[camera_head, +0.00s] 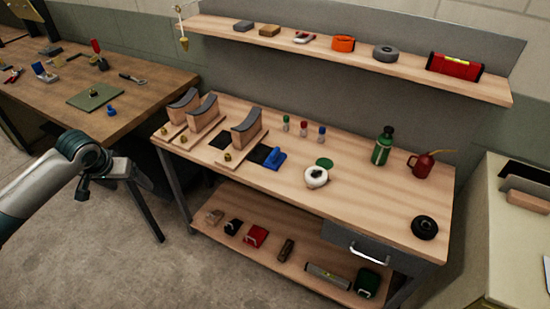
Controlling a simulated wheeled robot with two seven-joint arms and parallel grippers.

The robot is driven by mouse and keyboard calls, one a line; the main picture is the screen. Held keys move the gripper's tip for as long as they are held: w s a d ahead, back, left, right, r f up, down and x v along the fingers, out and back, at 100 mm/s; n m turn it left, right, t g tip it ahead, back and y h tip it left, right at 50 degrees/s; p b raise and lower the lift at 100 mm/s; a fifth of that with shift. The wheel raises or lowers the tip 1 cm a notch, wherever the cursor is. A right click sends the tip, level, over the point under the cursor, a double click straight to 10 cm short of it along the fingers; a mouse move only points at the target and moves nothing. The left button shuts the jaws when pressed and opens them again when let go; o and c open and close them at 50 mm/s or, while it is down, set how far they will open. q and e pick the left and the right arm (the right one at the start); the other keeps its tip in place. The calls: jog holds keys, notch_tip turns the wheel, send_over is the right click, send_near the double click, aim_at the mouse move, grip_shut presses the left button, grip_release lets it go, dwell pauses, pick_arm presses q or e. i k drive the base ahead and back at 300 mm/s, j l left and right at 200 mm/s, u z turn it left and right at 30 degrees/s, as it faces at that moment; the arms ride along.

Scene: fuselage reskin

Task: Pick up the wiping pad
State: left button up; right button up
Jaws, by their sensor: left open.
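A blue block with a raised grip on top (273,157) lies on the workbench, beside a black square patch. It looks most like the wiping pad, but I cannot be sure of this. My left gripper (138,175) is at the left, in front of the gap between the two benches, apart from the blue block. It is open, with nothing seen in it. My right gripper is not in view.
Curved saddle stands (246,129) on boards fill the left of the workbench (375,205). A white round container (316,176), small bottles (303,128), a green bottle (382,146) and a red oil can (421,164) stand rightward. A shelf (420,75) hangs above. The front-right top is mostly clear.

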aim_at(274, 160)
jog(key=i+j+z, duration=0.3)
jog(key=z, duration=0.15)
jog(key=i+j+z, duration=0.25)
jog(key=j+z, duration=0.2)
